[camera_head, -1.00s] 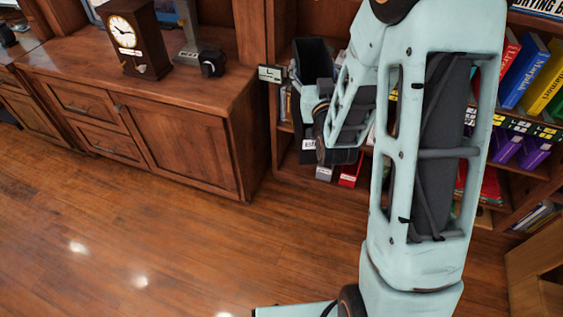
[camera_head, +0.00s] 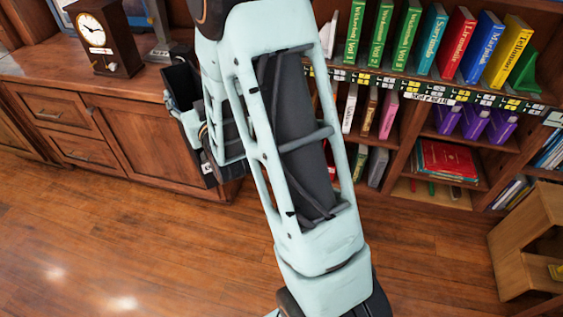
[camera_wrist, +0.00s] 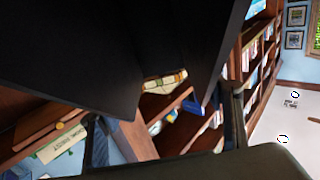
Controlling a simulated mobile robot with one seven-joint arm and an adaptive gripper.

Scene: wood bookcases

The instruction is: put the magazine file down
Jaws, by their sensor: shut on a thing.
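The magazine file (camera_head: 180,88) is a dark, nearly black open-topped box. In the head view it is held up in front of the right end of the wooden cabinet, mostly upright and partly hidden by my arm. In the wrist view the magazine file (camera_wrist: 120,45) is a large black shape filling the top. My gripper (camera_head: 188,118) is shut on it, and its fingers are mostly hidden behind my arm and the file.
A wooden clock (camera_head: 106,38) stands on the cabinet top (camera_head: 40,62). The bookcase (camera_head: 400,150) at right holds several coloured books and purple boxes. A wooden stool (camera_head: 515,250) stands at lower right. The floor (camera_head: 120,240) at left is clear.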

